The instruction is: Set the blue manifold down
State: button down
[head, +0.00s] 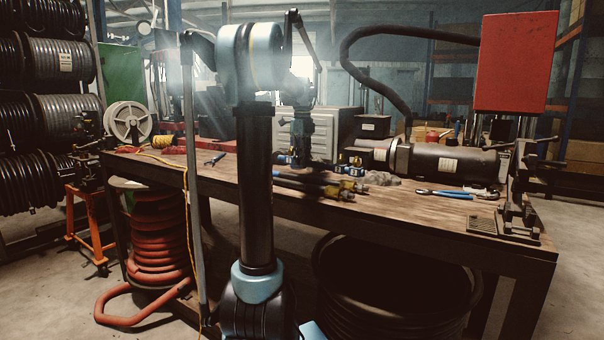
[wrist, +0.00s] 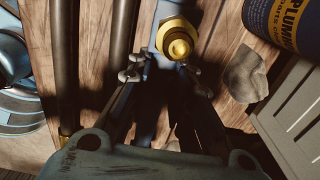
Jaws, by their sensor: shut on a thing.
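The blue manifold (wrist: 166,12) shows at the top middle of the wrist view, with a brass fitting (wrist: 178,42) facing the camera. My gripper (wrist: 160,75) is shut on it, a finger on either side. My fingers and the fitting hide much of its body. In the head view my gripper (head: 300,152) is low over the middle of the wooden bench, and a blue part of the manifold (head: 283,158) shows beside it. I cannot tell whether the manifold touches the bench top.
The bench (head: 400,212) holds dark hoses (head: 315,186) in front of my gripper. Another blue fitting piece (head: 351,165) stands to the right. A grey crumpled rag (wrist: 245,75), a labelled can (wrist: 285,22) and a grey louvred box (wrist: 298,125) lie right in the wrist view. Blue-handled pliers (head: 445,193) lie farther right.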

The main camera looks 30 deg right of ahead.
jog(key=shift+d+f, duration=0.1)
jog(key=shift+f, duration=2.25)
jog(key=c, duration=1.4)
grip_release()
jog(key=shift+c, duration=0.2)
notch_tip(320, 180, up, 12)
jog(key=s+a+f+n, duration=0.4)
jog(key=a+n, duration=0.1)
jog(key=a, duration=0.2)
jog(key=s+a+f+n+t, duration=0.1)
jog(key=s+a+f+n, duration=0.25)
jog(key=a, duration=0.45)
jog(key=s+a+f+n, duration=0.3)
jog(key=a+n, duration=0.3)
jog(key=a, duration=0.1)
jog(key=s+a+f+n, duration=0.6)
jog(key=s+f+n, duration=0.2)
jog(key=f, duration=0.3)
jog(key=s+a+f+n+t, duration=0.1)
jog(key=s+a+f+n, duration=0.5)
jog(key=s+f, duration=0.3)
notch_tip(320, 180, down, 3)
jog(key=shift+s+a+r+n, duration=0.2)
jog(key=shift+s+n, duration=0.15)
jog(key=shift+n, duration=0.5)
